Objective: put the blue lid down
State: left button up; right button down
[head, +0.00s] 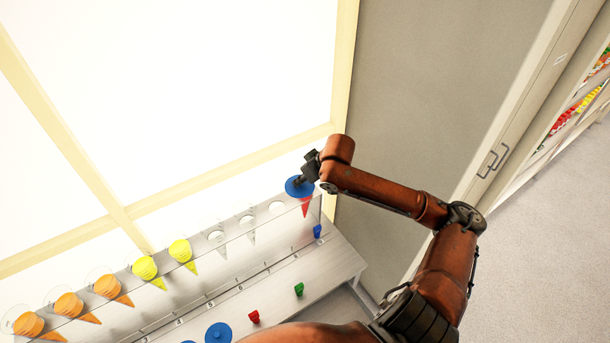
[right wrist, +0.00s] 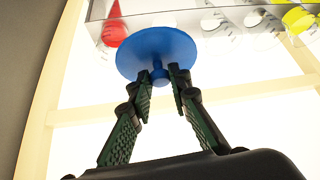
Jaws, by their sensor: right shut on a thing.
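My right gripper (head: 304,180) is shut on the blue lid (head: 298,187), at the right end of the clear rack. In the right wrist view the lid (right wrist: 157,55) is a round disc, and its small knob sits between the fingertips of the gripper (right wrist: 161,80). A red cone (head: 306,208) shows just below the lid in the head view, and beside it in the right wrist view (right wrist: 114,30). I cannot tell whether the lid touches the cone or the rack. My left gripper is not in view.
The clear rack (head: 235,238) holds yellow (head: 180,251) and orange cones (head: 107,286), with empty holes between the yellow and red ones. Another blue lid (head: 218,333) lies on the lower shelf (head: 270,285), near small red (head: 254,317), green (head: 299,289) and blue pieces (head: 317,231).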

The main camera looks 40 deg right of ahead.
jog(key=shift+w+d+r, duration=0.1)
jog(key=shift+d+r, duration=0.2)
jog(key=shift+d, duration=0.05)
jog(key=w+d+f+p, duration=0.1)
jog(key=w+d+f, duration=0.3)
jog(key=w+d+f+p, duration=0.1)
jog(key=w+d+f, duration=0.3)
jog(key=w+d, duration=0.1)
jog(key=shift+w+f+p, duration=0.15)
jog(key=shift+f+p, duration=0.2)
jog(key=shift+w+d+f, duration=0.15)
jog(key=shift+w+f, duration=0.05)
jog(key=shift+f, duration=0.2)
jog(key=shift+w+d+f, duration=0.15)
jog(key=shift+f, duration=0.2)
notch_tip(320, 180, down, 3)
jog(key=shift+r+p, duration=0.15)
jog(key=shift+p, duration=0.6)
